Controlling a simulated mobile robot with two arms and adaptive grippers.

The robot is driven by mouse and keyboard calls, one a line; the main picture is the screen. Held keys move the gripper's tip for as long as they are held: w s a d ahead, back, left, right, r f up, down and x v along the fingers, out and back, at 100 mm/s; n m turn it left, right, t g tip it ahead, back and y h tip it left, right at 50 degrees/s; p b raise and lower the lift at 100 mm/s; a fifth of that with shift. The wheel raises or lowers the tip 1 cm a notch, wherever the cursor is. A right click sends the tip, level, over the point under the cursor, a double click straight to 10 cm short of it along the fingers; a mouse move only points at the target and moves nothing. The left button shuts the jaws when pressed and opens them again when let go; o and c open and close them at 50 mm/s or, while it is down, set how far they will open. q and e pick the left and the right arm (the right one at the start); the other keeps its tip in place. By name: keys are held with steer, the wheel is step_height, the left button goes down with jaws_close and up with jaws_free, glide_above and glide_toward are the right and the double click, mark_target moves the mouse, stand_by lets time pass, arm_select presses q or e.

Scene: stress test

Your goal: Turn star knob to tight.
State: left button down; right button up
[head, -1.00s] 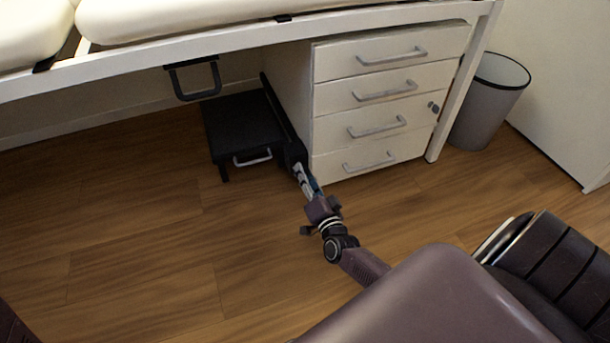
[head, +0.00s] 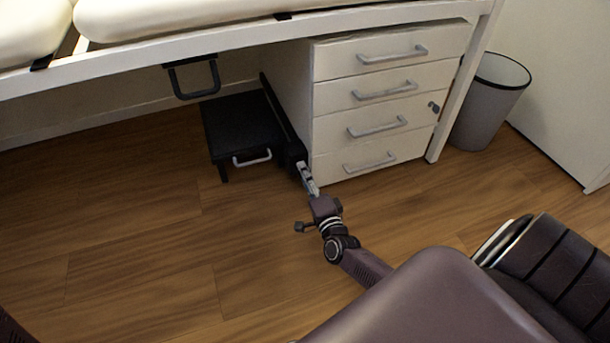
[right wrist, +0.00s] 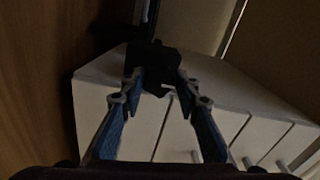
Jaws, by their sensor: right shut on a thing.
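The star knob (head: 294,153) looks like a dark block at the low front end of a black bar, beside the drawer unit. In the right wrist view the knob (right wrist: 152,58) is a dark shape between the fingertips; its star outline cannot be made out. My right gripper (head: 302,167) reaches it from the front. In the right wrist view my right gripper (right wrist: 158,82) has its blue-padded fingers closed on the knob's two sides. The fingertips partly blend into the dark knob. My left gripper is not in view.
A white drawer unit (head: 337,128) stands just right of the knob. A black step (head: 240,125) with a grey handle is to the left. A white bed frame (head: 240,51) passes above. A grey bin (head: 487,105) stands at right. The wooden floor (head: 130,240) is clear.

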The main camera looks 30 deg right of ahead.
steer(key=shift+f, duration=0.1)
steer(key=o, duration=1.1)
steer(key=shift+s, duration=0.1)
steer(key=v, duration=1.2)
